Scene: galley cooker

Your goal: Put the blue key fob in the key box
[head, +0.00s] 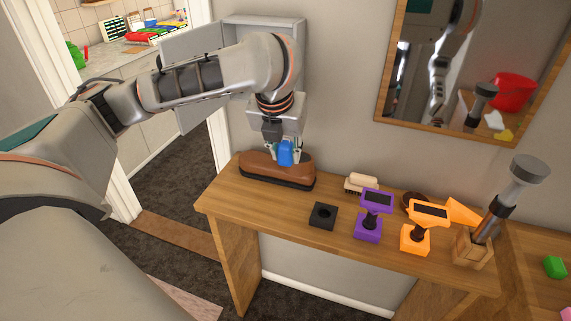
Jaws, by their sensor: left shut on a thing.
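The blue key fob (286,154) is between the fingers of my left gripper (284,150), which is shut on it and points down. The fob is just above or against the brown shoe (262,170) on the wooden table; I cannot tell if they touch. A grey box on the wall (262,20), which looks like the key box, is behind my left arm. Its door (183,45) seems swung open to the left. My arm hides most of the box's inside. My right gripper is not in view.
On the wooden table (225,195) stand a black square holder (323,216), a brush (361,183), a purple device (369,227), an orange device (416,239) and a grey torch-like thing (510,190) in a wooden block. A mirror (385,118) hangs above. A doorway is at left.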

